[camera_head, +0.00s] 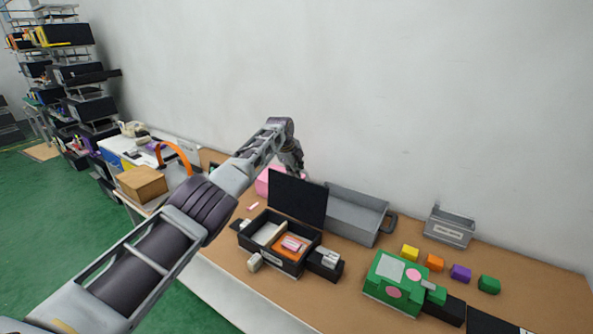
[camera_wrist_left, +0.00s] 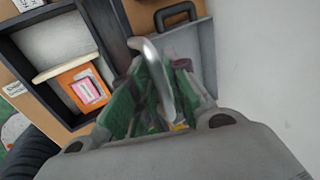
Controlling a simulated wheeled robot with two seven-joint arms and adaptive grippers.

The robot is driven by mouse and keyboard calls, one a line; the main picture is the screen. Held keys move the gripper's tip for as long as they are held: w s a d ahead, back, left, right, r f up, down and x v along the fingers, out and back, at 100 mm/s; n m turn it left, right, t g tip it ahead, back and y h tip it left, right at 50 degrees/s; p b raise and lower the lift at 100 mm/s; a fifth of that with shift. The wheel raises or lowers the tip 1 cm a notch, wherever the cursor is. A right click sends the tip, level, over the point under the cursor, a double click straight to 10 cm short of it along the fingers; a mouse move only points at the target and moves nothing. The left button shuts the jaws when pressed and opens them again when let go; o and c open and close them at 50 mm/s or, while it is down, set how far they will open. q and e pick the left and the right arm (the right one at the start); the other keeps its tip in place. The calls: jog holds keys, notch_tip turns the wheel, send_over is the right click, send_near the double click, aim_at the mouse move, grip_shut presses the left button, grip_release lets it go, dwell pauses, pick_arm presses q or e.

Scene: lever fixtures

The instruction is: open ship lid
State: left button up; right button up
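A black box (camera_head: 257,253) stands on the table with its black lid (camera_head: 297,198) standing up at the back. Inside are a pale block and an orange piece (camera_head: 291,246) with a pink item on it. The open box also shows at the left of the left wrist view (camera_wrist_left: 35,85). My left gripper (camera_head: 299,174) is behind the raised lid, which hides its tips in the head view. In the left wrist view, green-padded fingers (camera_wrist_left: 153,100) flank a curved silvery bar (camera_wrist_left: 156,78). I cannot tell whether they grip it. My right gripper is not in view.
A grey open bin (camera_head: 353,214) stands right behind the box. A green box (camera_head: 392,285), several coloured cubes (camera_head: 460,273) and a small grey tray (camera_head: 450,228) are to the right. A cardboard box (camera_head: 142,184) is at the left. The wall is close behind.

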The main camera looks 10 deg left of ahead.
pick_arm(q)
jog(key=shift+o, duration=0.9)
jog(key=shift+s+r, duration=0.1)
jog(key=shift+r, duration=0.2)
jog(key=shift+r, duration=0.15)
jog(key=v, duration=1.1)
jog(key=shift+s, duration=0.1)
dwell(0.4)
